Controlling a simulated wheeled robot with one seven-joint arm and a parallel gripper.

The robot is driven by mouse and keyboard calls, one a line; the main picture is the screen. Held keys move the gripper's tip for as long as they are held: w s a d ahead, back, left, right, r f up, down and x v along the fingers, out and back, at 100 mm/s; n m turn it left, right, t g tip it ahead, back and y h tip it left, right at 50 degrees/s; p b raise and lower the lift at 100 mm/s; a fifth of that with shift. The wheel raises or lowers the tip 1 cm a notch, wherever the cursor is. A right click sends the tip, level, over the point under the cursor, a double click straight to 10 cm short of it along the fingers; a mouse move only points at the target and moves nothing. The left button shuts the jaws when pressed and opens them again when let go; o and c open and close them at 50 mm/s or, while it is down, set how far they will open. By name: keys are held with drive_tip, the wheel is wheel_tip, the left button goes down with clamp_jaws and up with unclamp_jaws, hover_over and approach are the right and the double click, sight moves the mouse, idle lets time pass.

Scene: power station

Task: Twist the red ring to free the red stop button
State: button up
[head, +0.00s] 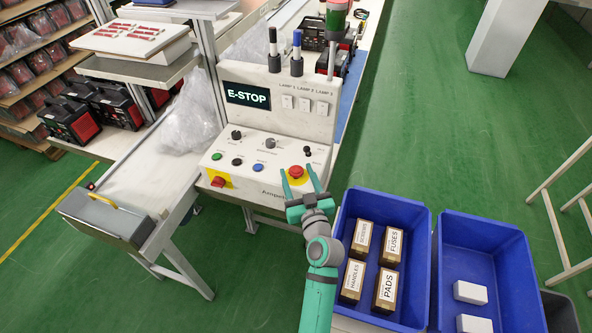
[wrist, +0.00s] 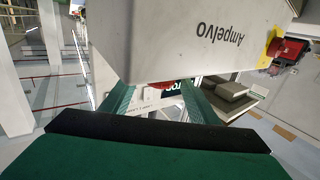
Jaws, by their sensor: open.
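The red stop button (head: 296,172) sits on a yellow plate at the right of the sloped control panel (head: 262,175). I cannot tell its ring apart from its cap. My gripper (head: 297,169) is open, with one finger on either side of the button in the head view. In the wrist view, a red edge of the button (wrist: 163,85) shows between the two fingers (wrist: 158,96), mostly hidden behind the white panel edge. I cannot tell whether the fingers touch it. A dark display (head: 248,95) on the console reads "E-STOP".
A red switch (head: 218,182) on yellow sits at the panel's left; it also shows in the wrist view (wrist: 290,50). Knobs and coloured buttons lie between. A blue bin (head: 420,235) with labelled boxes and another blue bin (head: 517,250) with white blocks stand right of my arm.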

drive_tip(key=shift+x, duration=1)
drive_tip(key=c, duration=1.1)
drive_tip(key=shift+o, duration=0.2)
